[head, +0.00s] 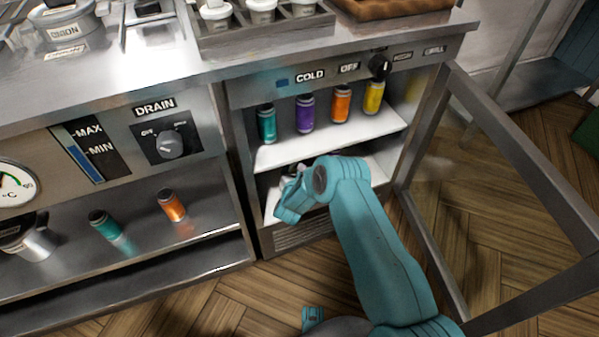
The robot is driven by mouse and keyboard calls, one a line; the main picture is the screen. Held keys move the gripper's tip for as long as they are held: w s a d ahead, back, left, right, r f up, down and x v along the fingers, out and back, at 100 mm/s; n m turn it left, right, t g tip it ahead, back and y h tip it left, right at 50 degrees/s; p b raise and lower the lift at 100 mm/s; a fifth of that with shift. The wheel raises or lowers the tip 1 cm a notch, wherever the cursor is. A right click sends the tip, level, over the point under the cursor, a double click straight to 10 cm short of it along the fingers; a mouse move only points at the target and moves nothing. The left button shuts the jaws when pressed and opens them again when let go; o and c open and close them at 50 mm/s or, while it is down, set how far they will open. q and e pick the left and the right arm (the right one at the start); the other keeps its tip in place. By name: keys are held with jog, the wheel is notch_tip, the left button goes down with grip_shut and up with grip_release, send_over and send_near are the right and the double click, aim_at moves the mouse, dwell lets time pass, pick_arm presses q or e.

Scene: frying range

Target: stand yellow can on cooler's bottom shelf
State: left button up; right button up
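The yellow can (374,97) stands upright at the right end of the cooler's upper shelf (335,137). The cooler's bottom shelf (378,172) is white and partly covered by my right arm. My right gripper (296,174) is at the bottom shelf opening, below and left of the yellow can and apart from it. The wrist hides most of its fingers, so I cannot tell whether it is open or holds anything.
Teal (267,123), purple (305,114) and orange (341,103) cans share the upper shelf. The cooler's glass door (520,165) stands open at right. Another teal can (104,224) and orange can (172,205) are on the left unit's shelf. The counter (130,75) overhangs the cooler.

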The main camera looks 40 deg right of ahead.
jog(key=shift+s+a+r, duration=0.1)
jog(key=shift+r, duration=0.15)
jog(key=p+v, duration=0.4)
jog(key=v, duration=0.7)
jog(key=s+a+f+m+g+y, duration=0.1)
jog(key=s+f+m+g, duration=0.2)
jog(key=s, duration=0.4)
jog(key=s+f+m+g+y, duration=0.1)
jog(key=s+f+m+g, duration=0.15)
jog(key=s+g, duration=0.4)
jog(key=s+a+f+m+g+y, duration=0.1)
jog(key=s+a+m+g+y, duration=0.5)
jog(key=s, duration=0.6)
jog(key=s+a+r+m+y, duration=0.2)
jog(key=s+a+m+y, duration=0.35)
jog(key=a, duration=0.55)
jog(key=w+a+r+m+t, duration=0.3)
jog(key=w+m+t, duration=0.2)
jog(key=m, duration=0.7)
jog(key=shift+r+y, duration=0.4)
jog(key=shift+y, duration=0.05)
jog(key=shift+t, duration=0.25)
